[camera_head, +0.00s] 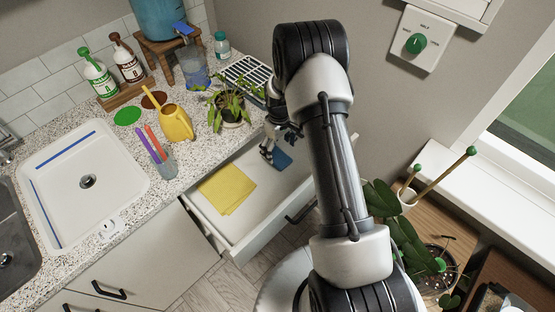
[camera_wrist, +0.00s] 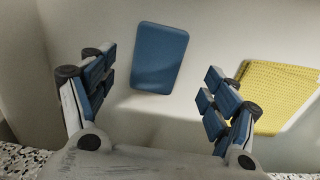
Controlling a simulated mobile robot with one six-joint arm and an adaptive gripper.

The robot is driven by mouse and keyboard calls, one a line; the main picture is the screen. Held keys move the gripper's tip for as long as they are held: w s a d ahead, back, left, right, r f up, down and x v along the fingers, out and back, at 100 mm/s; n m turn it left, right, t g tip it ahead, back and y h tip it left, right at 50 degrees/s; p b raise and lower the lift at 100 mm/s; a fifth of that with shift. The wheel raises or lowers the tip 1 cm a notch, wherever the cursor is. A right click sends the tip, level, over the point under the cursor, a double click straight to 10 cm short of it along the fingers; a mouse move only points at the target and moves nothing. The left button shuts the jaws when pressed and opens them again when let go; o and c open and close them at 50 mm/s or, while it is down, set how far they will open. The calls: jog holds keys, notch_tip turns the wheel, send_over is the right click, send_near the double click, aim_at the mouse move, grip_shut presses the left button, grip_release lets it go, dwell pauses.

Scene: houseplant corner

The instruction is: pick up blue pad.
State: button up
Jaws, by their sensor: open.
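The blue pad (camera_wrist: 159,58) is a flat rounded rectangle lying inside the open white drawer (camera_wrist: 70,30). In the head view the blue pad (camera_head: 282,159) shows beside my fingers, in the drawer's back right part. My gripper (camera_wrist: 155,108) is open and empty in the wrist view, with its two fingers spread wide. The pad appears ahead of the fingers, between their lines and apart from both. In the head view my gripper (camera_head: 269,150) is over the drawer and partly hidden by my arm.
A yellow cloth (camera_head: 227,190) lies in the drawer, left of the pad. The drawer walls (camera_head: 225,241) stand around both. The speckled counter (camera_head: 190,160) above holds a yellow watering can (camera_head: 176,124), a potted plant (camera_head: 230,108) and a cup of pens (camera_head: 163,164).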

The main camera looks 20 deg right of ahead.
aim_at(280, 158)
notch_tip(280, 158, down, 5)
jog(key=shift+d+f+b, duration=0.15)
jog(key=shift+f+b, duration=0.05)
jog(key=shift+b, duration=0.95)
jog(key=shift+r, duration=0.15)
jog(key=c, duration=1.1)
